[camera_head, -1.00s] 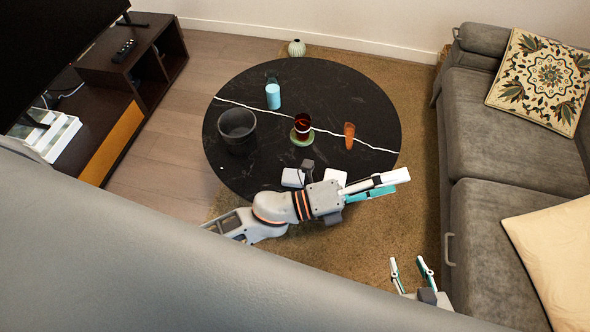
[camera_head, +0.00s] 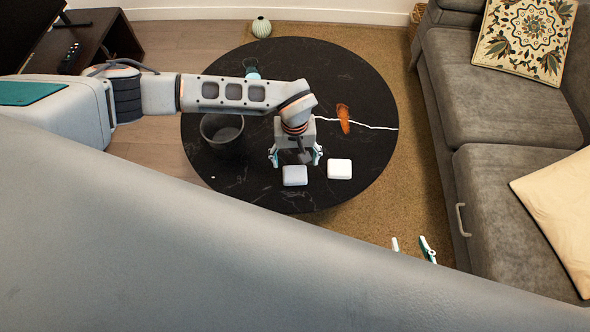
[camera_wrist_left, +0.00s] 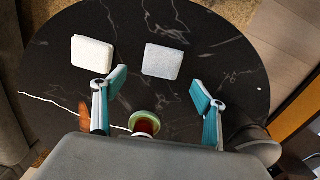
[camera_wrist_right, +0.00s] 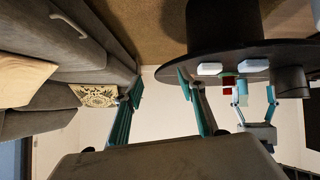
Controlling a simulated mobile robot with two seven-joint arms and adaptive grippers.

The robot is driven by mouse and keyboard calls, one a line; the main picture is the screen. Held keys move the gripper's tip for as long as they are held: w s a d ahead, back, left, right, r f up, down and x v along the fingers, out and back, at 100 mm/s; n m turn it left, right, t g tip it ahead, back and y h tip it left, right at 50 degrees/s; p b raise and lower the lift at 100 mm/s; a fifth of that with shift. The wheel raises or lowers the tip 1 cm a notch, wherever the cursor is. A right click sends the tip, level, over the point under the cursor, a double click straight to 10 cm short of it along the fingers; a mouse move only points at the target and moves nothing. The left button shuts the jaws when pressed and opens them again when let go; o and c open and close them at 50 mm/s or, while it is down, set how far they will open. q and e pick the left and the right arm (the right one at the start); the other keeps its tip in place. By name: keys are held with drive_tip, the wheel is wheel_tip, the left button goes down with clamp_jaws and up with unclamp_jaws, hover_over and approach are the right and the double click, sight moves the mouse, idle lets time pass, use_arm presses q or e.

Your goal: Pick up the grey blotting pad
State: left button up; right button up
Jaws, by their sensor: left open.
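The grey blotting pad (camera_head: 294,175) is a small, rounded, pale block lying flat near the front edge of the black round table. It also shows in the left wrist view (camera_wrist_left: 162,61), ahead of the fingers. A whiter, similar block (camera_head: 340,169) lies just right of it in the head view. My left gripper (camera_head: 296,157) points down over the table, open and empty, just behind the pad. In the left wrist view its fingers (camera_wrist_left: 158,88) are spread wide, with the pad beyond their tips. My right gripper (camera_head: 411,248) is open and empty, off the table's front right.
The black table (camera_head: 260,195) also holds a dark bucket (camera_head: 222,136) at left and an orange object (camera_head: 343,118). A red cup (camera_wrist_left: 145,123) on a green coaster stands near my left gripper. A grey sofa (camera_head: 500,190) stands at right.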

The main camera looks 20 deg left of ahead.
sight(295, 169)
use_arm(q)
drive_tip(key=shift+w+a+f, duration=0.2)
drive_tip(key=shift+a+f, duration=0.05)
drive_tip(key=shift+a, duration=0.05)
wheel_tip(295, 169, down, 3)
drive_tip(key=shift+d+r+b, duration=0.1)
drive_tip(key=shift+r+b, duration=0.05)
drive_tip(key=shift+b, duration=0.25)
wheel_tip(295, 169, down, 4)
drive_tip(key=shift+r+b, duration=0.2)
drive_tip(key=shift+b, duration=0.4)
drive_tip(key=shift+f, duration=0.35)
drive_tip(key=shift+w+f, duration=0.1)
drive_tip(key=shift+f, duration=0.05)
drive_tip(key=c, duration=1.2)
use_arm(e)
drive_tip(key=shift+w+f, duration=0.25)
drive_tip(key=shift+f, duration=0.1)
